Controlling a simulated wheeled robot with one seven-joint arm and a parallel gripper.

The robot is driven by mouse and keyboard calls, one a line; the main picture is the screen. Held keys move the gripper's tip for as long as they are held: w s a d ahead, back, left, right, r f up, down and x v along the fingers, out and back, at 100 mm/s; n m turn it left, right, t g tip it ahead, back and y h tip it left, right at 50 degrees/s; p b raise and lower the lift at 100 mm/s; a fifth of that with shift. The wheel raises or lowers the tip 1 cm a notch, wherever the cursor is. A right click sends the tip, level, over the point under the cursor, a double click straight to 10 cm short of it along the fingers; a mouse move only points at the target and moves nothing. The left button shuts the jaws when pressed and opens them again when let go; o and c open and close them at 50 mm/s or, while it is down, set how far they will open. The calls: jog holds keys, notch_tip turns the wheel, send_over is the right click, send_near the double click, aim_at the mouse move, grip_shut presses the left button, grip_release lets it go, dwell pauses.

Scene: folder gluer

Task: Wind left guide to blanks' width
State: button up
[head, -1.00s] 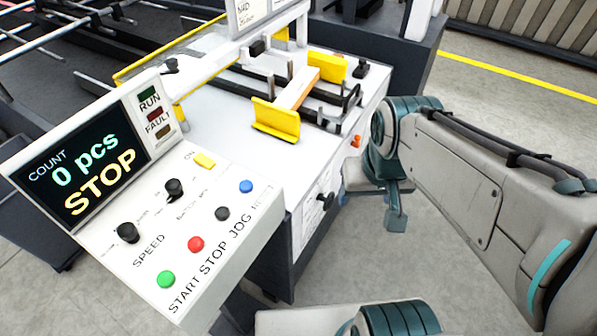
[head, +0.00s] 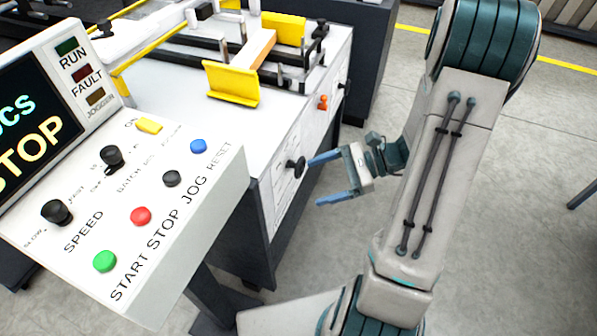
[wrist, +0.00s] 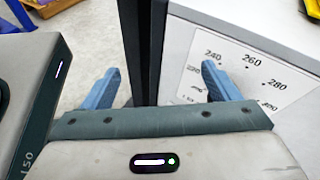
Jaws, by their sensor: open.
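A black knob (head: 295,167) sticks out of the white machine side, beside a printed dial sheet (head: 285,186). In the wrist view the sheet (wrist: 250,80) shows 240, 260 and 280; the knob does not show there. My gripper (head: 313,182) is open and empty just right of the knob, its upper blue fingertip close to it; I cannot tell whether they touch. In the wrist view my gripper (wrist: 158,82) spans a dark machine edge. Two yellow guide plates, a nearer one (head: 232,84) and a farther one (head: 283,28), stand on the machine top with a tan strip (head: 256,50) between them.
The control panel (head: 215,185) with buttons and a STOP display (head: 38,108) stands at the left front. A small orange knob (head: 323,102) and another black knob (head: 345,85) sit farther along the machine side. Open grey floor (head: 530,190) lies to the right.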

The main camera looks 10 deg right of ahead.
aim_at(302, 169)
jog(key=w+d+f+m+t+b, duration=0.3)
jog(key=w+d+f+m+t, duration=0.1)
jog(key=d+f+m+t, duration=0.55)
jog(key=shift+n+g+y, duration=0.25)
jog(key=shift+g+y, duration=0.1)
jog(key=shift+y, duration=0.05)
jog(key=x, duration=1.4)
jog(key=shift+w+a+f+b, duration=0.1)
jog(key=shift+a+b, duration=0.2)
jog(key=c, duration=1)
